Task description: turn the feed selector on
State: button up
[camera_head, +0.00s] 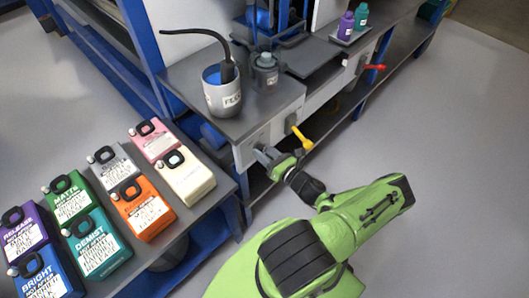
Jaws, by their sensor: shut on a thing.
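My gripper (267,155) is at the left end of the pale front panel (246,153) of the grey bench, below the white pot. It is shut on a small control there, which I take to be the feed selector. The fingers and wrist hide most of this control, so its pointing direction and any markings cannot be read. My green arm reaches up to it from the bottom of the picture. A yellow lever (302,138) sits on the same panel, just right of my gripper and apart from it.
A white pot (222,97) with a black hose and a grey bottle (265,73) stand on the bench above. A red lever (374,67) is farther right. Several coloured jugs stand on a shelf at left, including a cream one (187,177). The floor at right is clear.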

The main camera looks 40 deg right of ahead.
jog(key=shift+f, duration=0.1)
dwell(0.4)
jog(key=o, duration=1.1)
jog(key=shift+c, duration=0.2)
jog(key=shift+s, duration=0.1)
jog(key=s+p, duration=0.1)
jog(key=s, duration=1.4)
jog(key=shift+s+d, duration=0.2)
jog(key=shift+s, duration=0.15)
